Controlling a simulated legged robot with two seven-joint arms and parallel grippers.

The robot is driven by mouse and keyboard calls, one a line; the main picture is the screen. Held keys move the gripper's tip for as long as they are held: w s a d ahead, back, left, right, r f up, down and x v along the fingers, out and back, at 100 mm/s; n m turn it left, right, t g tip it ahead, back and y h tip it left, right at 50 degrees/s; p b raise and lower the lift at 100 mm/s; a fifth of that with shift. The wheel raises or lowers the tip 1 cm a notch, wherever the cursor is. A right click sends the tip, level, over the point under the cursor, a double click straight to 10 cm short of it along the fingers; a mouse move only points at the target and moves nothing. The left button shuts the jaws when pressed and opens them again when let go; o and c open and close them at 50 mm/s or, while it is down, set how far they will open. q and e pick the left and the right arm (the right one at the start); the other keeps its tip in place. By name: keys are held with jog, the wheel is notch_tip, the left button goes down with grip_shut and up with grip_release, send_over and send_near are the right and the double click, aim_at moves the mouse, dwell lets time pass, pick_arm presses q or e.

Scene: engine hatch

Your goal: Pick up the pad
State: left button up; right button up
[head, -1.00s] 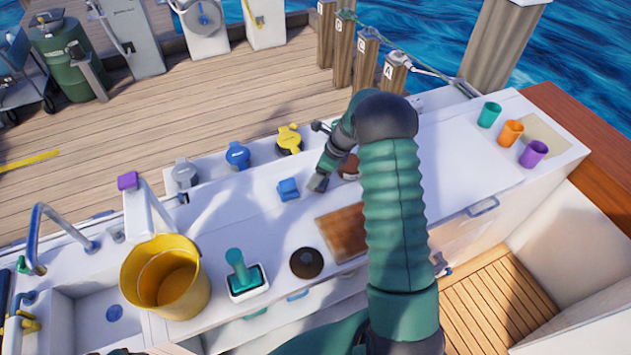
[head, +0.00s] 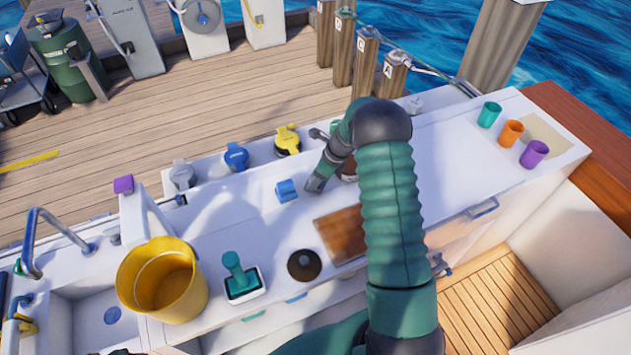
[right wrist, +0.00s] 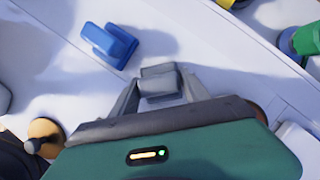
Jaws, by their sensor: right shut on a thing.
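My right gripper (head: 314,185) reaches over the white counter (head: 240,215). In the right wrist view its fingers (right wrist: 158,88) are shut on a small grey block (right wrist: 158,80), which looks like the pad. In the head view the block is too small to tell apart from the fingertips. A blue block-like thing (head: 286,190) lies on the counter just left of the gripper. It also shows apart from the fingers in the right wrist view (right wrist: 108,45). My left gripper is not in view.
A brown board (head: 341,234), a dark round piece (head: 304,265), a teal-handled tool (head: 240,278) and a yellow bucket (head: 160,285) stand nearer. Grey, blue and yellow caps (head: 236,157) line the back ledge. Teal, orange and purple cups (head: 511,132) stand at the right.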

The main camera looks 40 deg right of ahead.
jog(key=shift+d, duration=0.45)
jog(key=shift+r, duration=0.25)
jog(key=r, duration=0.2)
jog(key=a+r, duration=0.1)
jog(key=shift+s, duration=0.4)
jog(key=s, duration=0.5)
jog(key=s+r+b, duration=0.1)
jog(key=s, duration=0.3)
jog(key=s+a+b, duration=0.1)
jog(key=s, duration=0.4)
jog(key=shift+s+r, duration=0.15)
jog(key=shift+s, duration=0.2)
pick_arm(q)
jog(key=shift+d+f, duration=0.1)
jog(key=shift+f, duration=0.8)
pick_arm(e)
jog(key=shift+s+a+r, duration=0.1)
jog(key=shift+s+a, duration=0.15)
